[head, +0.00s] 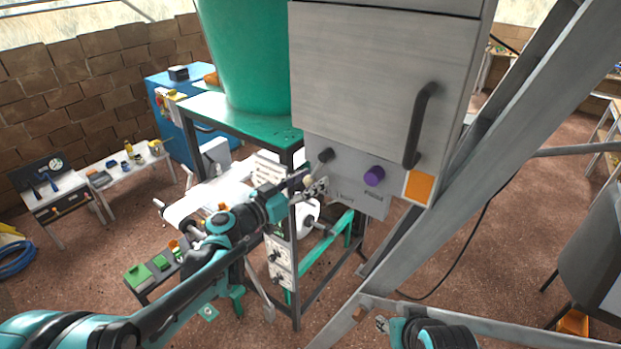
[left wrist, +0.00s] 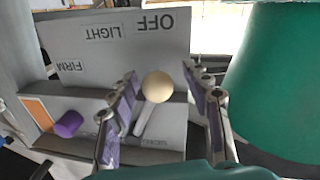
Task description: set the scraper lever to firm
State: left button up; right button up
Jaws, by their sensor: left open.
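The scraper lever (left wrist: 146,116) shows in the left wrist view as a pale rod with a round cream knob (left wrist: 158,87). It points up toward the OFF label on a grey plate (left wrist: 185,45) marked OFF, LIGHT and FIRM. The lever is nearest OFF; FIRM lies at the plate's left. My left gripper (left wrist: 168,92) is open, with a finger on each side of the knob and gaps between. In the head view my left gripper (head: 304,182) is at the lower left of the grey cabinet and largely hides the lever there.
A purple knob (head: 374,176) and an orange square (head: 419,187) are on the grey cabinet (head: 380,80). A green hopper (head: 245,55) stands left of it. A grey diagonal beam (head: 480,130) runs along the right. Part of my right arm shows at the bottom edge.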

pick_arm(q)
jog(key=shift+s+d+r, duration=0.1)
jog(key=shift+s, duration=0.05)
grip_shut()
jog(key=shift+w+a+r+m+y, duration=0.25)
jog(key=shift+w+a+r+m, duration=0.4)
jog(key=shift+m, duration=0.55)
jog(key=shift+w+a+r+m+y, duration=0.25)
jog(key=shift+w+a+r+m, duration=0.35)
jog(key=shift+m, duration=0.6)
jog(key=shift+s+a, duration=0.1)
grip_release()
jog(key=shift+r, duration=0.1)
jog(key=shift+s, duration=0.1)
jog(key=shift+a, duration=0.1)
